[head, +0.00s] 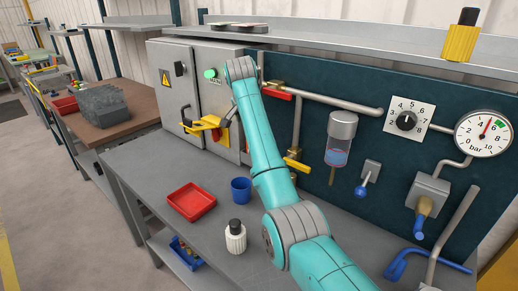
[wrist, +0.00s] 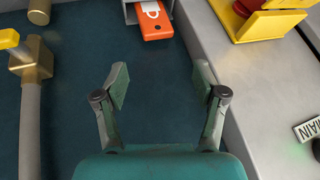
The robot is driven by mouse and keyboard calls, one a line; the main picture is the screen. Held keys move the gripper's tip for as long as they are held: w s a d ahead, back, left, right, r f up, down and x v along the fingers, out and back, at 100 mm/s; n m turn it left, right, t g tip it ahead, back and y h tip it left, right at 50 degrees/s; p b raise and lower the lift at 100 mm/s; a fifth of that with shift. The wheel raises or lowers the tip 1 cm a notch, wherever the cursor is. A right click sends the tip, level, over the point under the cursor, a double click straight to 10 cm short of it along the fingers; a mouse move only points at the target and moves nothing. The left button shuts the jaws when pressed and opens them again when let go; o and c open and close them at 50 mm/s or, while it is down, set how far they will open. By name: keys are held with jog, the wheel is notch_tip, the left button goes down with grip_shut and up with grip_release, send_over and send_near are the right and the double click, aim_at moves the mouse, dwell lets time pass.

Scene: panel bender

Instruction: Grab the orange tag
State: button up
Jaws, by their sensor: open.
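The orange tag (wrist: 156,24) shows at the top of the wrist view. It has a white padlock mark, and its upper end sits in a light grey holder (wrist: 131,12) against the dark teal panel (wrist: 160,70). My gripper (wrist: 160,83) is open and empty. Its two fingers stand apart, with the tag beyond them toward the top of the picture, not between them.
The grey cabinet (head: 178,105) carries a yellow bracket (head: 203,124), which also shows close at the right in the wrist view (wrist: 262,20). Brass valve piping (wrist: 32,62) is at the left. A red tray (head: 191,202), blue cup (head: 241,190) and white bottle (head: 235,239) stand on the bench.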

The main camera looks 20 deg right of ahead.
jog(key=x, duration=0.8)
jog(key=shift+s+f, duration=0.1)
jog(key=shift+f, duration=0.4)
jog(key=shift+x, duration=0.9)
jog(key=c, duration=0.9)
jog(key=shift+c, duration=0.2)
jog(key=shift+r, duration=0.1)
